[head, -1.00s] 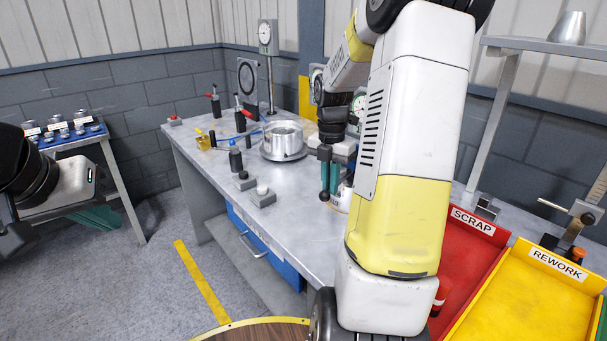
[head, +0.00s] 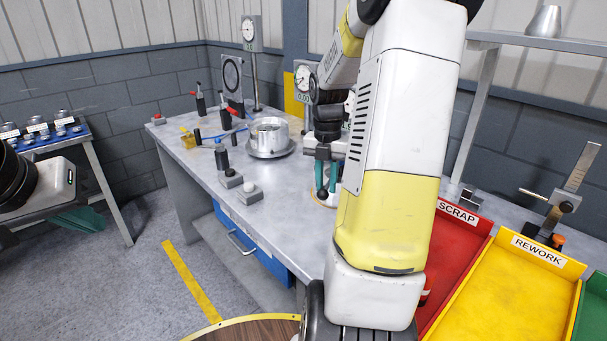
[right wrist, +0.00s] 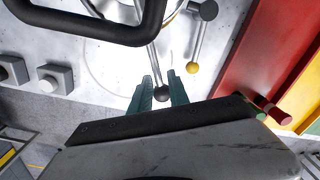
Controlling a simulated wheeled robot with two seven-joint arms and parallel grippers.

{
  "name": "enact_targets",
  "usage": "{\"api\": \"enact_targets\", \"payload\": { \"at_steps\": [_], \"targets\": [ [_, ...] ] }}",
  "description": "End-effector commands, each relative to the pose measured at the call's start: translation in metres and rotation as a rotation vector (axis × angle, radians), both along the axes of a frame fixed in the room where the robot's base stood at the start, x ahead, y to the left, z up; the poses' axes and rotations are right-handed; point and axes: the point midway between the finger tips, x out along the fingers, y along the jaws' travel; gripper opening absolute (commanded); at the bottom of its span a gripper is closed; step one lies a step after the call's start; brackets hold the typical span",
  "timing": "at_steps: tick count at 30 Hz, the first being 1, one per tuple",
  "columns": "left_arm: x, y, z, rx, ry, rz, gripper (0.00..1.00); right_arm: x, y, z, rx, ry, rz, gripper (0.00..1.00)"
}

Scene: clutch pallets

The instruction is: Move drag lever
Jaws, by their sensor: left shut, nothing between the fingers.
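A lever with a black ball knob (right wrist: 162,93) stands between the two green fingers of my right gripper (right wrist: 160,76) in the right wrist view. The fingers are on either side of it, with narrow gaps. In the head view my right gripper (head: 326,173) points down over the bench, and the knob (head: 322,194) shows at its fingertips. A second lever with a yellow ball (right wrist: 192,68) is just right of the fingers. I cannot tell which is the drag lever. My left gripper (head: 78,221) is shut and empty, low at the left, away from the bench.
The bench (head: 290,200) bears a metal pot (head: 269,135) and grey blocks with a black and a white knob (head: 250,188). Red SCRAP (head: 470,235) and yellow REWORK (head: 510,300) trays lie right of my right arm. A black bar (right wrist: 95,28) crosses the upper wrist view.

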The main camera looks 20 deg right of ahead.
Motion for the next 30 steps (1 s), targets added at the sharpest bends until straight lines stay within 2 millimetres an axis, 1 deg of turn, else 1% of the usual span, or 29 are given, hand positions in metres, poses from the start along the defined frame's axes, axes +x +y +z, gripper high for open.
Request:
{"api": "enact_targets", "payload": {
  "at_steps": [1, 11, 14, 21, 24, 27, 30],
  "targets": [
    [0.0, 0.0, 0.0, 0.0, 0.0, 0.0, 0.0, -0.002, 0.003, -0.002, 0.006, 0.007, 0.003, 0.32],
    [0.0, 0.0, 0.0, 0.0, 0.0, 0.0, 0.0, 0.001, 0.001, 0.002, 0.001, -0.001, 0.001, 0.32],
    [0.0, 0.0, 0.0, 0.0, 0.0, 0.0, 0.0, 0.001, 0.001, 0.011, 0.0, -0.003, 0.001, 0.32],
    [0.0, 0.0, 0.0, 0.0, 0.0, 0.0, 0.0, 0.002, 0.002, 0.052, 0.002, -0.003, 0.002, 0.32],
    [0.0, 0.0, 0.0, 0.0, 0.0, 0.0, 0.0, 0.002, 0.002, 0.066, 0.001, 0.0, 0.001, 0.32],
    [0.0, 0.0, 0.0, 0.0, 0.0, 0.0, 0.0, 0.002, 0.003, 0.074, 0.002, 0.001, 0.001, 0.32],
    [0.0, 0.0, 0.0, 0.0, 0.0, 0.0, 0.0, 0.001, 0.003, 0.077, 0.004, 0.002, 0.002, 0.32]
  ]
}}
